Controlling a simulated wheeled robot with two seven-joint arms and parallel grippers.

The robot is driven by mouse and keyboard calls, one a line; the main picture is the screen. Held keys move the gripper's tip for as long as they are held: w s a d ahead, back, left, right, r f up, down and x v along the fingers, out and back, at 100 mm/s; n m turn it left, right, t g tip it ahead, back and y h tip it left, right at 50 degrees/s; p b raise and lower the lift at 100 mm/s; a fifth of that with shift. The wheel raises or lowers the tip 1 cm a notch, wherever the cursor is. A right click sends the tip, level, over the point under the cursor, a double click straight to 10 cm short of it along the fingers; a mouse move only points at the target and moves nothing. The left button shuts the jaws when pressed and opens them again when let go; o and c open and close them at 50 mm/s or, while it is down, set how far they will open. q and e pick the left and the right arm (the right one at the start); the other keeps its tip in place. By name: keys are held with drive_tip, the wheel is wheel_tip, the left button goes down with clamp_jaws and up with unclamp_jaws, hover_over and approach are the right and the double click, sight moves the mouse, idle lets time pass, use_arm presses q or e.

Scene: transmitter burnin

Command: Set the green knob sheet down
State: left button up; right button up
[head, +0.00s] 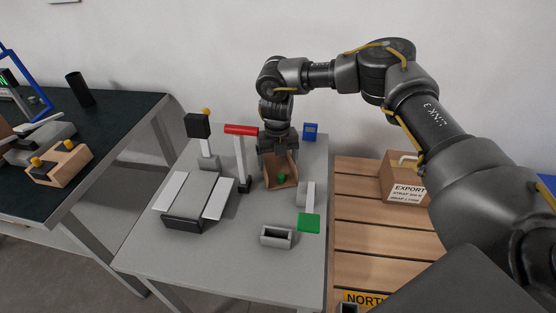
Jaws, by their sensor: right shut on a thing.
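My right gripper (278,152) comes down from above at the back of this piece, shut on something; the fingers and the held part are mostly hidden. I cannot tell whether the brown piece touches the table. A flat green square (309,223) lies nearer the table's right edge. My left gripper is not in view.
The grey table (160,258) also bears a fixture with light plates (219,198), a red-topped post (241,130), a blue box (310,131) and an open grey holder (277,237). Right is a slatted wooden surface (365,237) with an export carton (405,178). The table's front is clear.

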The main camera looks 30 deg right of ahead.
sight(277, 170)
drive_tip(key=shift+f, duration=0.2)
drive_tip(key=o, duration=0.8)
drive_tip(key=shift+o, duration=0.2)
wheel_tip(277, 170, up, 12)
drive_tip(key=shift+r, duration=0.25)
